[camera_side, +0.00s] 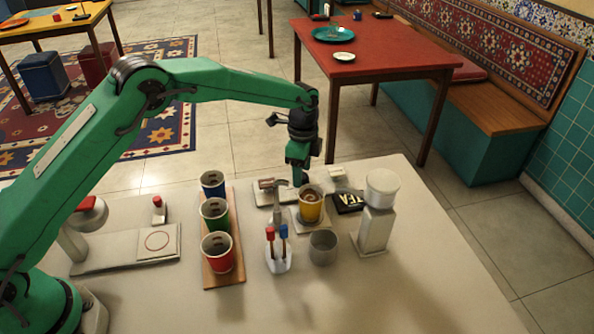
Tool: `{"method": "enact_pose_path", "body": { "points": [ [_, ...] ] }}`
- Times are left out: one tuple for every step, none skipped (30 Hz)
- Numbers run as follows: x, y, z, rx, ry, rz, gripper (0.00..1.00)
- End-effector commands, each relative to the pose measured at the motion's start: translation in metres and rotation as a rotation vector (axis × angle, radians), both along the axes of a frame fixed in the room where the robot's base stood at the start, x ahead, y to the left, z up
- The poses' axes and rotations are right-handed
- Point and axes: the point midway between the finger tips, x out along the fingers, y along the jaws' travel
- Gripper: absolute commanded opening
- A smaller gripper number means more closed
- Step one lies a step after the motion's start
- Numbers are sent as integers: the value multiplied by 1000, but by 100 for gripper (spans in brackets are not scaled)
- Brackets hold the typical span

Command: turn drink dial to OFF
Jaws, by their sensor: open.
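My gripper (299,176) points down at the far side of the white table, just behind the yellow cup (311,205). Its fingers are small and partly hidden by the cup, and I see nothing held in them. I cannot make out a drink dial or its OFF mark for sure; it may be hidden behind the cup or gripper. A small pale block (337,173) lies right of the gripper, near a black sign (347,203) with light letters.
Blue (213,184), green (214,215) and red (218,253) cups stand on a wooden board. A grey cup (323,248), a holder with red and blue sticks (278,257) and a white dispenser (377,225) stand nearby. The table's front right is clear.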

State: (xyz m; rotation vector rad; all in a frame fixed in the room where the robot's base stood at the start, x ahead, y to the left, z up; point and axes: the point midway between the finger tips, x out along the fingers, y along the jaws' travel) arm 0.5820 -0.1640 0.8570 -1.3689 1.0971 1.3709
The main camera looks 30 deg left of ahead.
Motion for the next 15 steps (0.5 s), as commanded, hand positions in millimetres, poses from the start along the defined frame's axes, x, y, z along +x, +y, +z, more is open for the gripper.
{"method": "enact_pose_path", "body": {
  "points": [
    [0, 0, -4, 0, 0, 0, 54],
    [0, 0, -5, 0, -1, 0, 54],
    [0, 0, -7, -1, -1, 0, 54],
    [0, 0, -7, -1, -1, 0, 54],
    [0, 0, -8, -1, -1, 0, 54],
    [0, 0, -9, -1, -1, 0, 54],
    [0, 0, -9, -1, -1, 0, 54],
    [0, 0, -9, -1, -1, 0, 54],
    [0, 0, -9, -1, -1, 0, 54],
    [0, 0, -9, -1, -1, 0, 54],
    [0, 0, -9, -1, -1, 0, 54],
    [0, 0, -9, -1, -1, 0, 54],
    [0, 0, -9, -1, -1, 0, 52],
    [0, 0, -9, -1, -1, 0, 46],
    [0, 0, -9, -1, -1, 0, 38]
  ]
}}
